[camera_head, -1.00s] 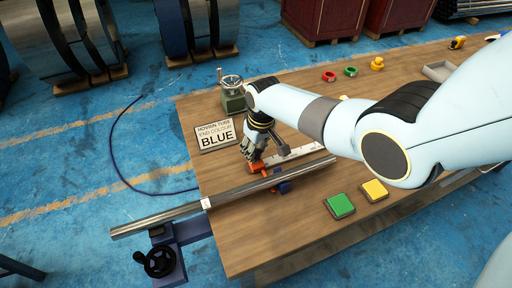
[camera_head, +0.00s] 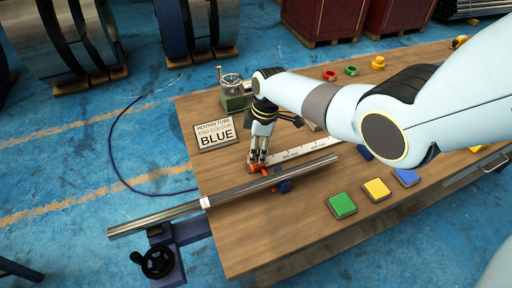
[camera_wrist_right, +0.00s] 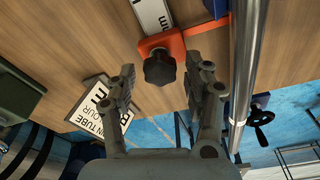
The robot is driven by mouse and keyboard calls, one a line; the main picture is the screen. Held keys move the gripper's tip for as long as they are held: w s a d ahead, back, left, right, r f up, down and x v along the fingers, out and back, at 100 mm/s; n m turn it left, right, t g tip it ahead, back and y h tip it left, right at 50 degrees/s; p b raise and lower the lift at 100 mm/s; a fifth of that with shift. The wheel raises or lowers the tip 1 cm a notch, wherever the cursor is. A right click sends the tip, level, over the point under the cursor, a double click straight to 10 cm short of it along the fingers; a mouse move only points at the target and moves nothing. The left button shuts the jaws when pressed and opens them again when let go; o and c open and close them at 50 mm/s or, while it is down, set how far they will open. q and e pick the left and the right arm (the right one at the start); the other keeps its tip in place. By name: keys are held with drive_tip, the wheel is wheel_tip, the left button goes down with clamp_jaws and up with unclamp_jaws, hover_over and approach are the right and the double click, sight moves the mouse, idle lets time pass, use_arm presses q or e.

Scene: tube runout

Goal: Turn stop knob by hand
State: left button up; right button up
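The stop is an orange block on a white scale rail (camera_head: 306,151). In the right wrist view its black lobed stop knob (camera_wrist_right: 160,67) faces the camera on the orange block (camera_wrist_right: 178,42). My right gripper (camera_head: 257,163) is over the stop in the head view and hides most of the knob. In the wrist view the right gripper (camera_wrist_right: 160,80) is open, one finger on each side of the knob's near side, with gaps left. A long metal tube (camera_head: 240,190) lies beside the stop; it also shows in the wrist view (camera_wrist_right: 244,60). My left gripper is out of view.
A sign reading BLUE (camera_head: 215,134) and a green vice-like device (camera_head: 236,96) stand behind the gripper. Green (camera_head: 341,205), yellow (camera_head: 376,189) and blue (camera_head: 406,176) pads lie at the right front. A black handwheel (camera_head: 158,262) sits below the tube's left end.

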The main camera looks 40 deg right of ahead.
drive_tip(key=shift+r+p, duration=0.8)
drive_tip(key=shift+r, duration=0.25)
